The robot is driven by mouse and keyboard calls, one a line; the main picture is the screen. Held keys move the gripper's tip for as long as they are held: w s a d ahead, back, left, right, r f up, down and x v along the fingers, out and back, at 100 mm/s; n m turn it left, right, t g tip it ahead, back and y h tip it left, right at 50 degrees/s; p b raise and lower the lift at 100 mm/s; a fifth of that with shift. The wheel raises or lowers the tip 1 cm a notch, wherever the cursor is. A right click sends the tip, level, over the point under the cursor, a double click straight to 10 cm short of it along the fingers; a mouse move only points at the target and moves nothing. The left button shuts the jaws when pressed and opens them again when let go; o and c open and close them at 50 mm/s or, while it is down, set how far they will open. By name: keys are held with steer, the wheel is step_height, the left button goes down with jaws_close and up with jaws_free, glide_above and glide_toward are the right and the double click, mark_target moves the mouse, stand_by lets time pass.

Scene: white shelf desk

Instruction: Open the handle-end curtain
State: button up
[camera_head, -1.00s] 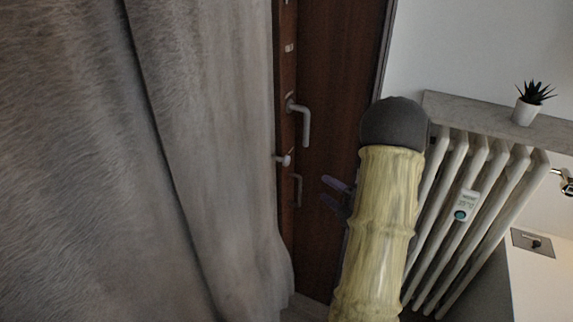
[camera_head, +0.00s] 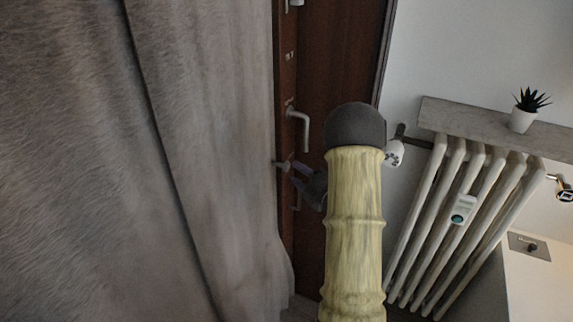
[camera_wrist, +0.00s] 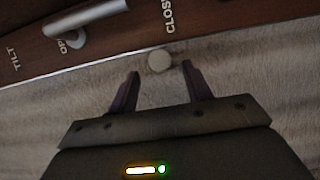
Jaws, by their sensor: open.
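The grey curtain (camera_head: 200,150) hangs over the left half of the head view, its edge beside a brown wooden door or window frame (camera_head: 335,70). A small pale round knob (camera_head: 280,165) sits at the curtain's edge; it also shows in the wrist view (camera_wrist: 159,61). My gripper (camera_head: 296,177) is open and empty, right beside the knob in the head view. In the wrist view my gripper (camera_wrist: 160,75) has its dark purple fingers spread, with the knob between and slightly past the tips. I cannot tell whether they touch it.
A metal lever handle (camera_head: 304,130) is on the brown frame, just above my gripper; it also shows in the wrist view (camera_wrist: 85,17). A white radiator (camera_head: 455,235) stands at right under a shelf (camera_head: 470,120) with a potted plant (camera_head: 523,115).

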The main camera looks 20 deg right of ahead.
mark_target(288, 168)
steer(key=p+x, duration=0.1)
steer(key=x, duration=0.5)
steer(key=shift+a, duration=0.1)
jaws_close()
